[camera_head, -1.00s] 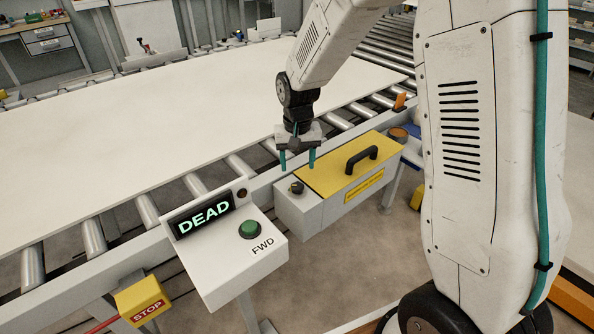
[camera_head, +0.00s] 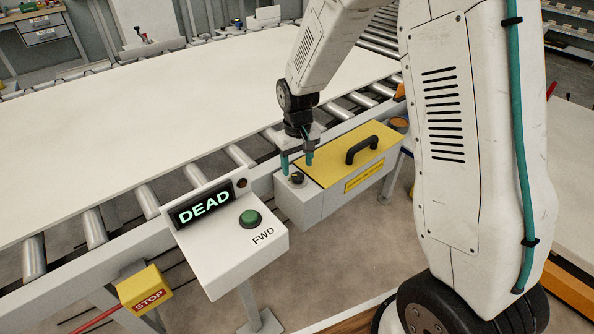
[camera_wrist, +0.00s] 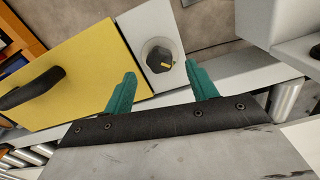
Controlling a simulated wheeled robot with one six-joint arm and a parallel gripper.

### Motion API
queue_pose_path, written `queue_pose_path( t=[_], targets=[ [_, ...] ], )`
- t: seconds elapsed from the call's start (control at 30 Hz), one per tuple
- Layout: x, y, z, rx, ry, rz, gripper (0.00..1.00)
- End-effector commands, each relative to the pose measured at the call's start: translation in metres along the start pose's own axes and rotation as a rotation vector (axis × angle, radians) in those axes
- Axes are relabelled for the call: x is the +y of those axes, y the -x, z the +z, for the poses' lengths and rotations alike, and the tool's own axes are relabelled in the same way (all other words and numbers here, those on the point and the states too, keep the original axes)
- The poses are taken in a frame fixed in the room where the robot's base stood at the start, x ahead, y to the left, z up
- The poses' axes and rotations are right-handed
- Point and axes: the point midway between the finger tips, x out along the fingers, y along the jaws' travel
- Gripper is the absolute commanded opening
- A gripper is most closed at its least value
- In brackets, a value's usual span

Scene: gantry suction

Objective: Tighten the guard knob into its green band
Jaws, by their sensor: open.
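The guard knob (camera_head: 297,178) is a small dark knob on top of the light grey end of the guard box (camera_head: 307,210). In the wrist view the knob (camera_wrist: 159,58) is black with a yellow pointer mark and sits on a round grey base. Any green band around it cannot be made out. My gripper (camera_head: 297,165) is open, its teal fingers pointing down just above and around the knob's side of the box. In the wrist view the knob lies beyond and between the open fingertips (camera_wrist: 162,75), not touching them.
The guard's yellow lid (camera_head: 325,165) with a black handle (camera_head: 371,148) is beside the knob. A console reading DEAD (camera_head: 204,207) with a green FWD button (camera_head: 250,218) stands left of it. A yellow STOP box (camera_head: 146,290) is lower left. A large white panel (camera_head: 130,130) lies on rollers.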

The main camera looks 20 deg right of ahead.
Motion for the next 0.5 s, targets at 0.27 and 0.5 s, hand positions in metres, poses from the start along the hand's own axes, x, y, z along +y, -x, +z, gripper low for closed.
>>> queue_pose_path(
  t=[0.27,0.5],
  targets=[
    [0.0,-0.032,0.001,-0.001,-0.002,0.0,0.57],
    [0.0,-0.035,0.0,0.0,-0.002,0.0,0.57]
  ],
)
